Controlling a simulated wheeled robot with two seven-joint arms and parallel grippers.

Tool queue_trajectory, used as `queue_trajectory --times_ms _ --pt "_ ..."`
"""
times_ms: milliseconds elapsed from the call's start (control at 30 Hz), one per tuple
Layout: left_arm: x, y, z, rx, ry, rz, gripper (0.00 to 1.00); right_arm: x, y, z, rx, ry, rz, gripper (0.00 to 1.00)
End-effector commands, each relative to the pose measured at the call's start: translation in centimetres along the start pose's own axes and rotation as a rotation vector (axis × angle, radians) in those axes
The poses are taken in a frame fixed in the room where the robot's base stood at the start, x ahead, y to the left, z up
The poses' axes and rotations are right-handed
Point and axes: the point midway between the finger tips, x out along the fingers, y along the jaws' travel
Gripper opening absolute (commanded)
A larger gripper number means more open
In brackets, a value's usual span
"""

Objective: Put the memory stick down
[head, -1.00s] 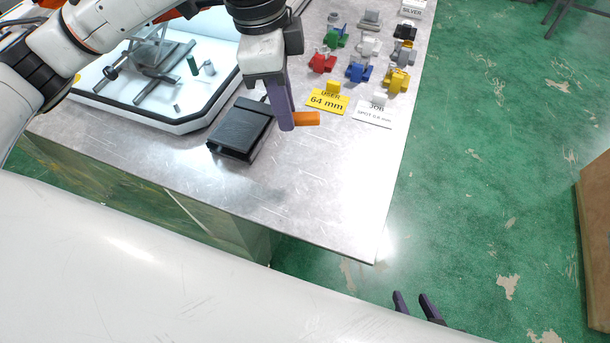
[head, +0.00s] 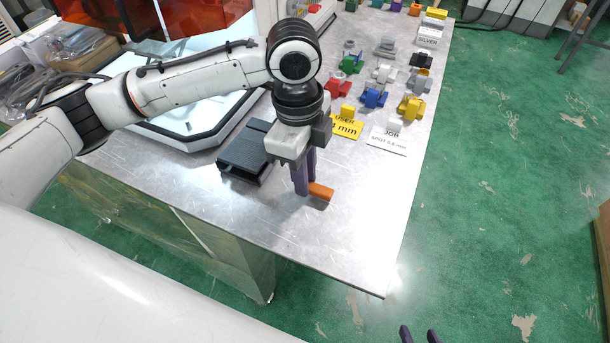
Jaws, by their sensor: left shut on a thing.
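The orange memory stick (head: 321,191) is at the purple fingertips of my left gripper (head: 304,188), which is shut on it. The stick juts out to the right of the fingers. It is at or just above the bare metal bench top (head: 345,225); I cannot tell if it touches. My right gripper (head: 420,336) shows only as two dark fingertips at the bottom edge, apart with nothing between them, over the floor.
A black box-like device (head: 240,160) lies just left of my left gripper. The bench's front right corner is clear.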

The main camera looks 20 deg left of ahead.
Motion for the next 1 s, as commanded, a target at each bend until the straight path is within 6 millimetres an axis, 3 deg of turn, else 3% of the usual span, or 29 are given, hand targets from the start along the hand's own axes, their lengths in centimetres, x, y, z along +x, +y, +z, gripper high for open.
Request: queue_trajectory --times_ms 600,633,733,1000 --pt "1.18 0.01 0.05 -0.001 0.001 0.000 0.00 -0.35 -0.13 -0.36 0.002 0.002 -0.001 0.38" --pt "1.22 0.00 0.06 -0.001 0.001 0.000 0.20 -0.28 -0.11 -0.20 0.003 0.000 -0.001 0.38" --pt "1.22 -0.01 0.06 -0.001 0.000 -0.001 0.35 -0.19 -0.08 0.08 0.003 -0.005 -0.001 0.38" --pt "1.17 -0.02 0.06 0.000 0.000 -0.001 0.35 -0.18 0.07 0.08 0.003 -0.004 0.002 0.38"
